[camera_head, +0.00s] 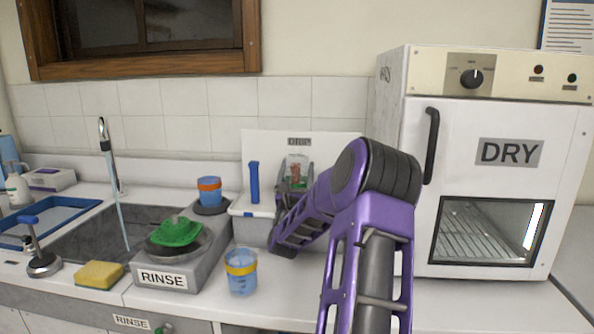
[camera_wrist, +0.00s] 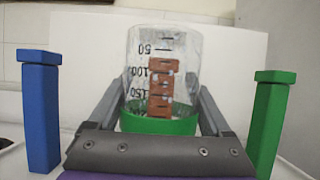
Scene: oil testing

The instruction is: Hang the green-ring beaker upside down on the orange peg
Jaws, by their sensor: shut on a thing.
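The green-ring beaker (camera_wrist: 163,45) is clear glass and upside down in the wrist view, with its scale inverted and its green ring (camera_wrist: 158,124) low. My gripper (camera_wrist: 160,110) is shut on it, one finger on each side. The orange peg (camera_wrist: 160,95) shows through the glass, in line with the beaker; I cannot tell whether it is inside or behind. In the head view the beaker (camera_head: 298,163) is at the white rack's back panel (camera_head: 335,148), and my gripper (camera_head: 296,187) partly hides it.
A blue peg (camera_wrist: 40,110) stands left and a green peg (camera_wrist: 270,120) right of the beaker. A yellow-ring beaker (camera_head: 241,280) stands on the counter in front. The rinse station (camera_head: 180,275) is left, the DRY oven (camera_head: 490,190) right.

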